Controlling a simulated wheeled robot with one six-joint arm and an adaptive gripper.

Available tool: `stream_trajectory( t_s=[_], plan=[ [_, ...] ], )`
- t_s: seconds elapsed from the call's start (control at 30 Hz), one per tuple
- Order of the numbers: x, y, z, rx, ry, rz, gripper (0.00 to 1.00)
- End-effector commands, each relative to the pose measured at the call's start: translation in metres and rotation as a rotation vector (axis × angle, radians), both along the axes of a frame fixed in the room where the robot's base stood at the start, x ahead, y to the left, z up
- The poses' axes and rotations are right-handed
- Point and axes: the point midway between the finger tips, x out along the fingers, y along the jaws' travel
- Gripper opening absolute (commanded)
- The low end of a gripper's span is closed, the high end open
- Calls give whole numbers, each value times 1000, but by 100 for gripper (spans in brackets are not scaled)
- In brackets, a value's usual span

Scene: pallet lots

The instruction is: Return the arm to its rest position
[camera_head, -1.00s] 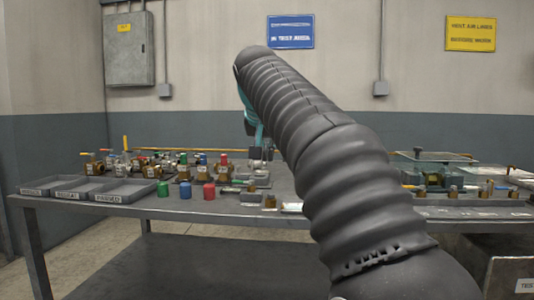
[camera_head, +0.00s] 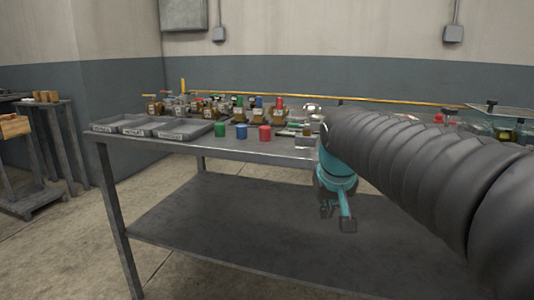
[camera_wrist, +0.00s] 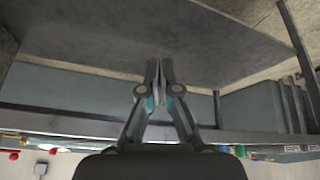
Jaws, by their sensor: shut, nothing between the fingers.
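My arm reaches in from the right of the head view, sleeved in black ribbed cover, and bends down at a teal wrist part in front of the workbench (camera_head: 290,152). My gripper (camera_wrist: 160,70) shows in the wrist view with its two fingers together and nothing between them. It is in front of the bench, below the top's front edge, with the lower shelf (camera_wrist: 90,35) behind it in that view. In the head view the fingers are small and hard to make out.
On the bench top stand grey trays (camera_head: 188,131), a green cap (camera_head: 220,129), a blue cap (camera_head: 241,131), a red cap (camera_head: 265,133) and several brass valves. A glass-topped fixture (camera_head: 502,118) is at the right. A side table (camera_head: 40,150) stands at the left. The lower shelf looks bare.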

Motion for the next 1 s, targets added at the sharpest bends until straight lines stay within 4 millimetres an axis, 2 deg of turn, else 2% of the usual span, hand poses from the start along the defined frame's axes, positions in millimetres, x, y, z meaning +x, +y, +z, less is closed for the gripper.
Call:
stream_trajectory(
  t_s=[0.03,0.3,0.4,0.5,0.63,0.8,1.0],
  plan=[
    [-22,-3,-14,5,13,5,0],
    [-135,-17,-93,46,63,-3,0],
    [-171,-21,-116,61,70,-22,0],
    [-196,-25,-128,69,64,-41,0],
    [-208,-29,-122,70,21,-54,0],
    [-210,-31,-114,72,-11,-66,0],
    [-210,-32,-114,71,-10,-67,0]
  ],
)
